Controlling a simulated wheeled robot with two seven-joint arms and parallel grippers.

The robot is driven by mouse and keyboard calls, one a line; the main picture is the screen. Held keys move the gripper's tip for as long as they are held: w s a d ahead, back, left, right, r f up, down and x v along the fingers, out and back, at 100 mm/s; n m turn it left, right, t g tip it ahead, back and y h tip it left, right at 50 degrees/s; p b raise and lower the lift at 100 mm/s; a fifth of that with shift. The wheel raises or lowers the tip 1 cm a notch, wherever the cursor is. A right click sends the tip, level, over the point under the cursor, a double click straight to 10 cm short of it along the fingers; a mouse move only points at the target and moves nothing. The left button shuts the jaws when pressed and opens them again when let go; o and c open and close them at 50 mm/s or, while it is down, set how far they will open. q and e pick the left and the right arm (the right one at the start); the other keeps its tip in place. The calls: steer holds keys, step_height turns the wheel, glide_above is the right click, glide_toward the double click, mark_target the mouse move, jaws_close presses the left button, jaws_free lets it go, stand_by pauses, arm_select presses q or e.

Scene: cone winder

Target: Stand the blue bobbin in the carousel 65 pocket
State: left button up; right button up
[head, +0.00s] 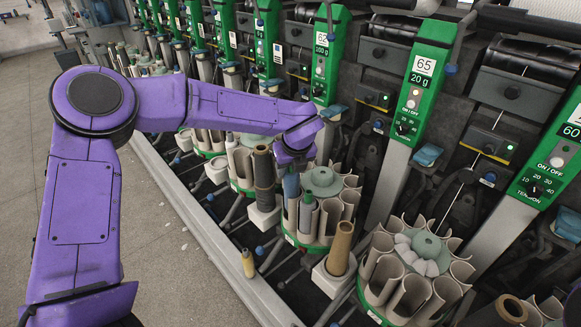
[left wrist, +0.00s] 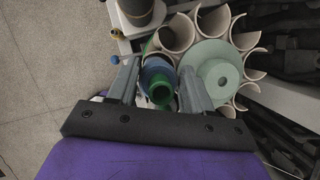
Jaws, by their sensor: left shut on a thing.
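My left gripper (left wrist: 158,80) is shut on the blue bobbin (left wrist: 157,66). In the left wrist view a green tube end (left wrist: 161,93) overlaps the blue; I cannot tell if it is part of the bobbin. In the head view the blue bobbin (head: 291,186) is upright under my gripper (head: 293,165), at the left pockets of a carousel (head: 321,181). Its lower end is hidden. A green-grey tube (head: 308,198) stands beside it. The panel labelled 65 (head: 425,66) is above and right; its post comes down between this carousel and a nearer one (head: 426,245).
A tan tube (head: 341,246) stands on a peg block just in front of the carousel, and a dark tube (head: 264,180) stands to its left. The floor at left is clear.

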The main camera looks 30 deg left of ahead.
mark_target(291, 183)
arm_select(q)
steer(key=shift+f, duration=0.1)
steer(key=shift+f+b, duration=1.85)
steer(key=shift+f, duration=0.35)
steer(key=shift+f+b, duration=0.55)
steer(key=o, duration=1.1)
steer(key=b+v, duration=0.1)
steer(key=v, duration=0.9)
steer(key=shift+r, duration=0.25)
